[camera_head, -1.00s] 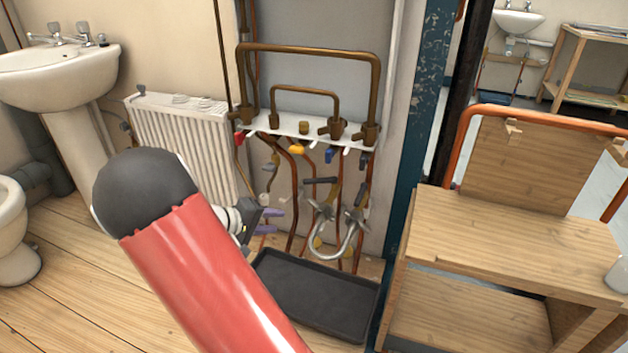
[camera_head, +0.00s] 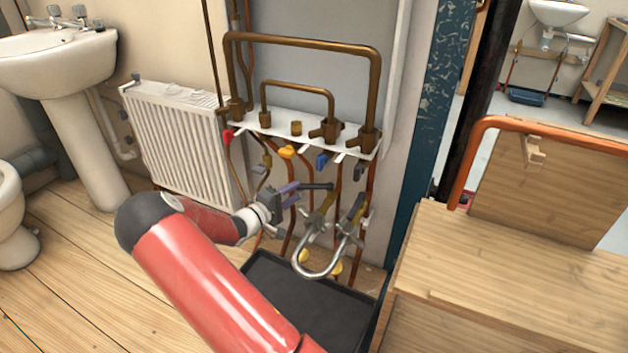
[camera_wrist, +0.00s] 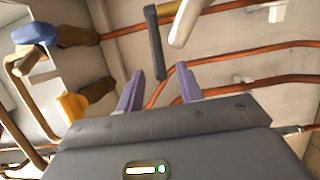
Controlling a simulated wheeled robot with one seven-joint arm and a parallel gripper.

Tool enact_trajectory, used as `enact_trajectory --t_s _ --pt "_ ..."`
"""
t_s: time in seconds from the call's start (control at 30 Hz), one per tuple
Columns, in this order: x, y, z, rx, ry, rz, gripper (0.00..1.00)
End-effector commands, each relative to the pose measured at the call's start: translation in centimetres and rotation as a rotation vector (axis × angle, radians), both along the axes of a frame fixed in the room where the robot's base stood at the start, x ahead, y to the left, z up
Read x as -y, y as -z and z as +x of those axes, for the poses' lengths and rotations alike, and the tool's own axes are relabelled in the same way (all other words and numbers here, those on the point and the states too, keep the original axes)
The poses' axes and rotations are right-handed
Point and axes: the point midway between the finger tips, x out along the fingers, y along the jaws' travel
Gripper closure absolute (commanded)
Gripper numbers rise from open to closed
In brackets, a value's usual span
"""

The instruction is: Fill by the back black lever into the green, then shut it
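A black lever (camera_head: 318,186) sticks out sideways among the copper pipes below the manifold. In the wrist view a black lever (camera_wrist: 155,42) lies just beyond my fingertips, roughly in line with the gap between them. My gripper (camera_head: 291,193) is beside the lever's left end in the head view. In the wrist view its purple fingers (camera_wrist: 158,80) are apart with nothing held between them. I cannot tell whether a finger touches the lever. A silver flexible hose loop (camera_head: 318,272) hangs below, with yellow-handled valves at its ends. No gauge or green zone can be made out.
Red, yellow and blue valve handles sit along the white manifold plate (camera_head: 300,130). The yellow handle (camera_wrist: 70,105) and blue handle (camera_wrist: 36,33) show close on the left in the wrist view. A black tray (camera_head: 295,300) lies below. A radiator (camera_head: 185,140) is left, a wooden bench (camera_head: 500,270) right.

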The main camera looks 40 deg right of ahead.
Motion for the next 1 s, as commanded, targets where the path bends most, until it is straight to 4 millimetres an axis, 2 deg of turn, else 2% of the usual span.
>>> enact_trajectory --t_s 0.2,0.4,0.77,1.0 --pt "3.7 0.0 0.2 -0.001 0.004 0.000 0.64" --pt "6.1 -0.1 0.4 -0.001 0.003 0.000 0.64" --pt "6.8 0.0 0.4 -0.001 0.002 0.001 0.64" --pt "6.7 0.0 0.4 -0.001 0.002 0.001 0.94"
